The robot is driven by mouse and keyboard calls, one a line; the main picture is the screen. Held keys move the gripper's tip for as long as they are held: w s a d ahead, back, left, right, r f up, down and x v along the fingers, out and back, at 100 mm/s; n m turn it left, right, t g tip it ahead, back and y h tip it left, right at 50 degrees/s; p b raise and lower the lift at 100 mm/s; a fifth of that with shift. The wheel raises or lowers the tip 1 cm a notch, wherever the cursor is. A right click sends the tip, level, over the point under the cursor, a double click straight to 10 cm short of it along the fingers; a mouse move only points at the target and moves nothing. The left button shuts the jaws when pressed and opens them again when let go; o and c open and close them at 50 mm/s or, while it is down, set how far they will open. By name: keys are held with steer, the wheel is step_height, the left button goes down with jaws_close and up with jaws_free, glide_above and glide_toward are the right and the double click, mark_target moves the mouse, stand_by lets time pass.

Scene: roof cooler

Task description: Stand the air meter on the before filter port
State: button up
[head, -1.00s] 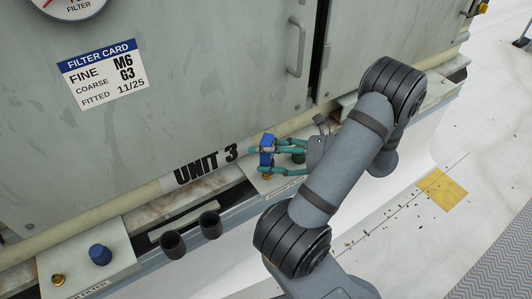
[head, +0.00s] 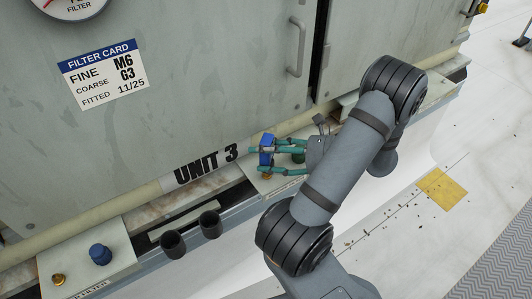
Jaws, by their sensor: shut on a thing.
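My gripper (head: 267,157) is shut on a small blue block-shaped thing, which looks like the air meter (head: 266,157). A green cap (head: 298,157) sits on this plate, partly behind the fingers. The plate at the lower left (head: 118,262) bears a bare brass port (head: 58,280) and a blue cap (head: 100,255). Its label ends in FILTER; the first word is unreadable.
Two dark cup-shaped holders (head: 191,234) stand on the ledge between the plates. The unit's wall with the filter card (head: 104,74) and a door handle (head: 296,48) rises behind. A pale pipe runs along the wall's foot. Open roof lies to the right.

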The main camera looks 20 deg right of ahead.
mark_target(271, 163)
steer(key=shift+f, duration=0.2)
steer(key=shift+f+b, duration=1.35)
steer(key=shift+f, duration=0.15)
steer(key=o, duration=1.6)
steer(key=shift+c, duration=0.2)
steer(key=v, duration=1.2)
